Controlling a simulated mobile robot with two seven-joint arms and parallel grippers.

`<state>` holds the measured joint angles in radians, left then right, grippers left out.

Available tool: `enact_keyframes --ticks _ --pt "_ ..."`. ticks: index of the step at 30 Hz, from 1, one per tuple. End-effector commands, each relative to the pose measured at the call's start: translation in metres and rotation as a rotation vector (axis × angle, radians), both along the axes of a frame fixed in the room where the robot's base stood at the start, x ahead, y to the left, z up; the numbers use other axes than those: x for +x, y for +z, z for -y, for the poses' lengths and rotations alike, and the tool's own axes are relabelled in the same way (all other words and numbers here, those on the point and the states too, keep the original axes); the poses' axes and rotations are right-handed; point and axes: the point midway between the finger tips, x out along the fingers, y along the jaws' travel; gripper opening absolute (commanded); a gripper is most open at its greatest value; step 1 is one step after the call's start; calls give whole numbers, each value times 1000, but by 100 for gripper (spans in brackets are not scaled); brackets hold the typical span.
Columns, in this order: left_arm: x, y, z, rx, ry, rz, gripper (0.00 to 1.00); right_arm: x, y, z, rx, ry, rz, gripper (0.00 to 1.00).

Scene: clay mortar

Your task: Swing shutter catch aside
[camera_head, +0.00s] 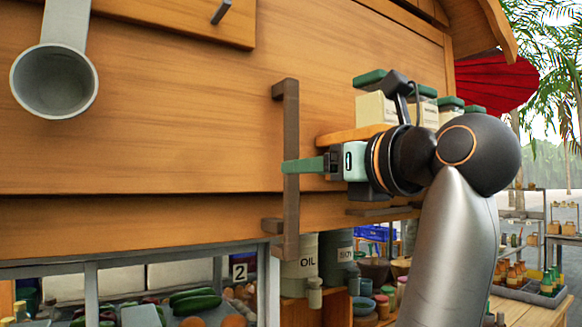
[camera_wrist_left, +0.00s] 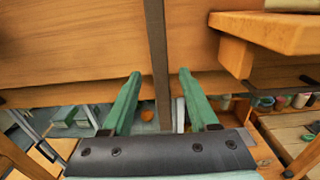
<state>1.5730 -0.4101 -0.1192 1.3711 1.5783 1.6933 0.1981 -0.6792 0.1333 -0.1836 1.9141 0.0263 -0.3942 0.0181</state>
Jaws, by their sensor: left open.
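A dark brown upright bar (camera_head: 291,140) with bent ends stands out from the wooden shutter panel (camera_head: 180,130). I cannot tell whether this bar is the catch or a pull handle. My left gripper (camera_head: 287,166) is at the bar's middle, its green fingers pointing left. In the left wrist view the bar (camera_wrist_left: 157,50) runs between the two open fingers of this gripper (camera_wrist_left: 160,75), with a gap on each side. A short dark strip (camera_head: 380,210) lies low on the wood to the right. It also shows in the wrist view (camera_wrist_left: 280,90). My right gripper is not in view.
A wooden shelf (camera_head: 350,134) with green-lidded jars (camera_head: 376,105) juts out close to my wrist. A grey metal cup (camera_head: 54,82) hangs at upper left. Below are an OIL canister (camera_head: 300,268) and vegetables (camera_head: 195,302) behind a grey frame.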

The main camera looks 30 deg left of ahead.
Motion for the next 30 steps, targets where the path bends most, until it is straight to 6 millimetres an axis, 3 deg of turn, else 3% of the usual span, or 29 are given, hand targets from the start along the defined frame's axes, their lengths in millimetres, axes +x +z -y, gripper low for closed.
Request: enact_keyframes --ticks 3,9,21,30 --pt "9 1 -22 -1 0 -2 60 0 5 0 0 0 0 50" --pt "19 1 -46 0 1 -1 60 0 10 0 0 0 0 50" --pt "22 0 -53 1 1 -1 60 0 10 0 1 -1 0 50" --pt "22 0 -53 2 1 0 27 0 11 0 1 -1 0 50"
